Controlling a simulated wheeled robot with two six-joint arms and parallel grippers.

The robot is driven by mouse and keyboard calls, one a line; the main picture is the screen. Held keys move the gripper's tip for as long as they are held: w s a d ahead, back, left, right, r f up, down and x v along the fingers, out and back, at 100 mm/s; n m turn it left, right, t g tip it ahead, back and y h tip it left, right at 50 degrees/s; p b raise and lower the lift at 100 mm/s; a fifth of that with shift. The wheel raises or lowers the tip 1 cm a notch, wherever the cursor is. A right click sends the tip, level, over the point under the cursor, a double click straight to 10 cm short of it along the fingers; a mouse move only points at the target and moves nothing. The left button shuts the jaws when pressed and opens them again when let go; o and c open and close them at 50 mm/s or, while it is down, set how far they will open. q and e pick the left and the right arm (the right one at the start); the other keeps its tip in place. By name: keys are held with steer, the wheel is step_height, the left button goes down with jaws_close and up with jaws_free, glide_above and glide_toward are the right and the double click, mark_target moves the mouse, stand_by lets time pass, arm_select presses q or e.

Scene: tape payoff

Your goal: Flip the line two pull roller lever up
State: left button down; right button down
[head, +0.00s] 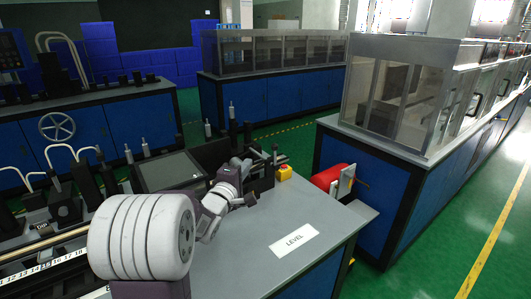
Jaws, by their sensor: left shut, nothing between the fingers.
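My left arm reaches from the bottom left over the grey machine top. My left gripper (243,164) is small and far off at the arm's end, beside a black mechanism (262,172); it is shut and empty. I cannot tell whether it touches the mechanism. The pull roller lever cannot be made out for certain; small upright posts stand around the mechanism, and my arm hides part of it. My right gripper is not in view.
A yellow box with a red button (285,173) stands right of the gripper. A red roll (331,177) is at the bench's right edge. A tilted dark screen (170,170) lies left. The grey top around the LEVEL label (293,240) is clear.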

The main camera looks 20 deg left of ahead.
mark_target(276, 146)
arm_select(q)
steer(key=w+d, duration=0.2)
steer(key=w, duration=0.8)
steer(key=shift+w, duration=0.15)
steer(key=w+g+p, duration=0.1)
steer(key=p, duration=0.2)
steer(key=w+d+r+m+g+p, duration=0.1)
steer(key=p, duration=0.2)
steer(key=w+d+m+g+p, duration=0.1)
steer(key=p, duration=0.2)
steer(key=shift+w+r+p, duration=0.3)
steer(key=shift+p, duration=0.1)
steer(key=shift+d, duration=0.1)
